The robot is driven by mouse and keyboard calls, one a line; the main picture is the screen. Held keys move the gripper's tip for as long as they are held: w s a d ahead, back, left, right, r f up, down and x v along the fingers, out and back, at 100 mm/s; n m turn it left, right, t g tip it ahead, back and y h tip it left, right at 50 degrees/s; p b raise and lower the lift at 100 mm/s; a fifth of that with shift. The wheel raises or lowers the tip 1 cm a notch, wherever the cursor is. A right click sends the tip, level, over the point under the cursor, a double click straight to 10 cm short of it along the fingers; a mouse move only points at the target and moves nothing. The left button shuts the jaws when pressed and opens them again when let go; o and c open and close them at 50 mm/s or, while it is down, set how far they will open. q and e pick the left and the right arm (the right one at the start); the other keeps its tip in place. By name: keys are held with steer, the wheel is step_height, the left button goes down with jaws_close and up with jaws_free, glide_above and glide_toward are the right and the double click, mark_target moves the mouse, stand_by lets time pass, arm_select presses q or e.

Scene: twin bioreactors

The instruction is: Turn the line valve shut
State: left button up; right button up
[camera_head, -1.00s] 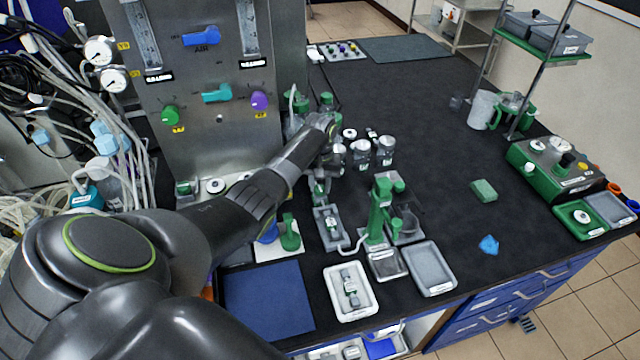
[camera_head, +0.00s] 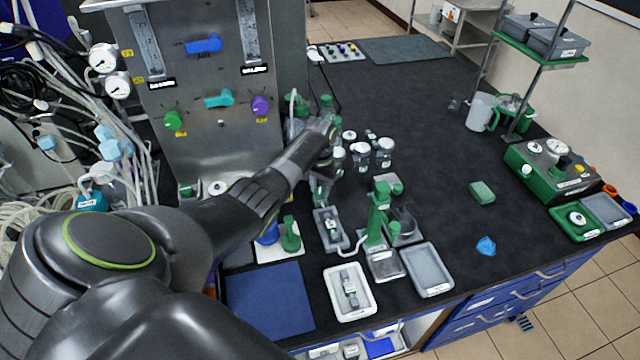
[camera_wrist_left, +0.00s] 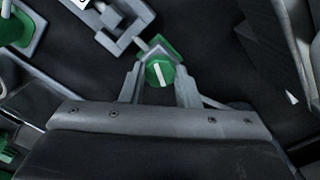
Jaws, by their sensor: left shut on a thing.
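The line valve shows in the left wrist view as a green knob (camera_wrist_left: 160,73) with a white line across its top, on a green base with a grey fitting beside it. My left gripper (camera_wrist_left: 158,84) has one finger on each side of the knob and is shut on it. In the head view my left arm reaches in from the left, with the gripper (camera_head: 320,185) pointing down at the bench behind the grey tray (camera_head: 331,228). The arm and gripper largely hide the valve there. My right gripper is not in view.
Several silver-topped bottles (camera_head: 384,152) stand just right of my left gripper. A green stand (camera_head: 378,215) is nearer the front. The steel panel (camera_head: 215,130) with its coloured knobs rises at the left. The bench's middle right is mostly clear, with a green block (camera_head: 481,192).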

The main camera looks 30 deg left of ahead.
mark_target(320, 190)
arm_select(q)
steer(key=m, duration=0.2)
steer(key=shift+w+r+m+p, duration=0.1)
steer(key=shift+r+m+p, duration=0.05)
steer(key=shift+m+p, duration=0.2)
steer(key=m, duration=0.3)
steer(key=shift+m, duration=0.35)
steer(key=m, duration=0.6)
steer(key=shift+p, duration=0.35)
steer(key=shift+m, duration=0.3)
steer(key=o, duration=1)
steer(key=shift+c, duration=0.2)
step_height(320, 190, up, 17)
steer(key=b, duration=0.2)
steer(key=shift+r, duration=0.15)
